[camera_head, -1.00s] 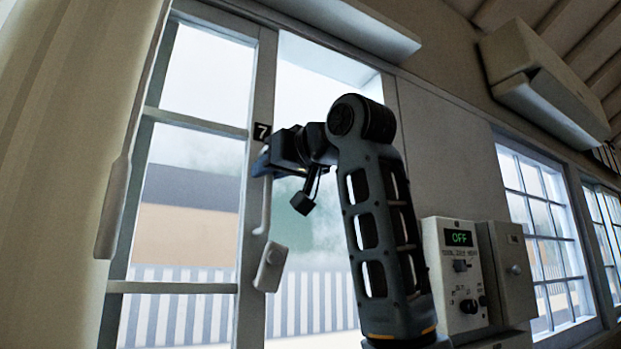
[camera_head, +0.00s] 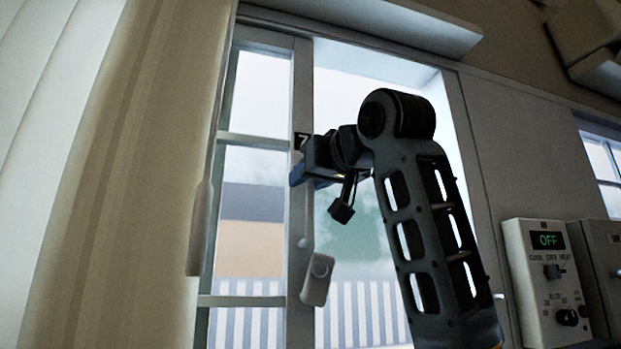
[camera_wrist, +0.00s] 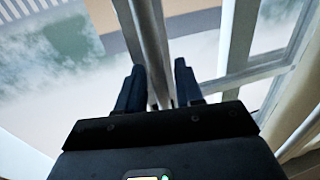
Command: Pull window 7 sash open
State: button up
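The window 7 sash (camera_head: 302,110) is a white framed pane at the left of the opening, with a black "7" label (camera_head: 302,141) on its right stile. A slim white upright pull bar (camera_head: 304,225) runs down the stile below my gripper. My gripper (camera_head: 298,176) is at this bar, just under the label. In the wrist view the bar (camera_wrist: 153,45) passes between the two dark fingers (camera_wrist: 158,88), which appear closed about it; contact is hard to see. Right of the sash, the opening (camera_head: 385,105) shows outdoors directly.
A beige curtain (camera_head: 110,180) fills the left and overlaps the sash's left side. A control box reading OFF (camera_head: 545,280) is at the right. My arm crosses the opening.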

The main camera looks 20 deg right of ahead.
jog(key=b+v, duration=0.2)
jog(key=v, duration=0.5)
jog(key=shift+s, duration=0.4)
jog(key=shift+d, duration=0.1)
